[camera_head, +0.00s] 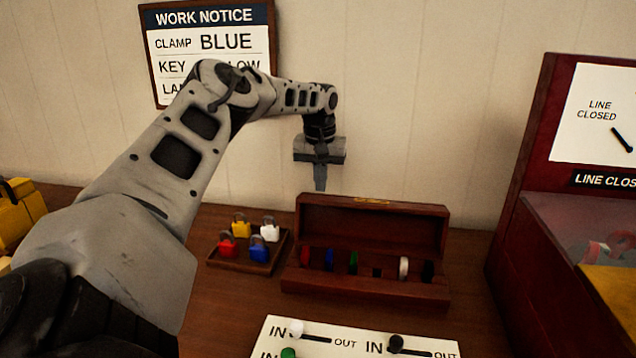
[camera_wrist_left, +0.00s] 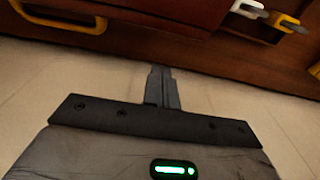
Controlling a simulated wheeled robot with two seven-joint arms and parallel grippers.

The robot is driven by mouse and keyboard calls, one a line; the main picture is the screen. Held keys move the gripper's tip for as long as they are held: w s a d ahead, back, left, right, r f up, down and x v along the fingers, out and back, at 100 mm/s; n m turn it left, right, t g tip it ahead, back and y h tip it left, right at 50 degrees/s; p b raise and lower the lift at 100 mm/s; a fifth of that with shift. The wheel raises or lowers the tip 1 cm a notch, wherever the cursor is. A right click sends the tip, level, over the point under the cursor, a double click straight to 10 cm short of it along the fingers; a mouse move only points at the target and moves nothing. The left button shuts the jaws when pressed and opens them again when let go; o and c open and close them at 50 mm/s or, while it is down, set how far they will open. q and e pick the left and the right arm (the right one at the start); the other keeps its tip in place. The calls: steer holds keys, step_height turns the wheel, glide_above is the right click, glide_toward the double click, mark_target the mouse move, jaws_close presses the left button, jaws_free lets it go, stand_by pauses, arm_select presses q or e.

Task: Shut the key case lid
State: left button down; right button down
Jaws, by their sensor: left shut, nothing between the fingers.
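The key case (camera_head: 365,285) is a dark red-brown wooden box on the table. Its lid (camera_head: 372,220) stands up open at the back, with a small brass plate at its top edge. Several coloured tags stand in a row inside, including red, blue, green, white and black. My left gripper (camera_head: 320,186) points down, shut and empty, just above the left part of the lid's top edge in the head view. It looks apart from the lid; its exact depth is unclear. The shut fingers also show in the left wrist view (camera_wrist_left: 161,88). My right gripper is not in view.
A wooden tray (camera_head: 270,264) with padlocks stands left of the case. A white switch panel (camera_head: 300,345) lies in front. A tall red cabinet (camera_head: 520,220) stands right. The left wrist view shows red-brown wood with a yellow handle (camera_wrist_left: 60,20). A notice (camera_head: 210,45) hangs behind.

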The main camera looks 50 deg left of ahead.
arm_select(q)
steer(key=s+d, duration=0.1)
steer(key=s+d+r+p, duration=0.1)
steer(key=shift+s+d, duration=0.25)
steer(key=shift+s, duration=0.15)
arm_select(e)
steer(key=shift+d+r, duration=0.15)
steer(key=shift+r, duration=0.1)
arm_select(q)
steer(key=shift+r, duration=0.1)
steer(key=shift+s+d+r+t+y+p, duration=0.25)
steer(key=shift+t+y+p, duration=0.15)
steer(key=shift+t+y, duration=0.15)
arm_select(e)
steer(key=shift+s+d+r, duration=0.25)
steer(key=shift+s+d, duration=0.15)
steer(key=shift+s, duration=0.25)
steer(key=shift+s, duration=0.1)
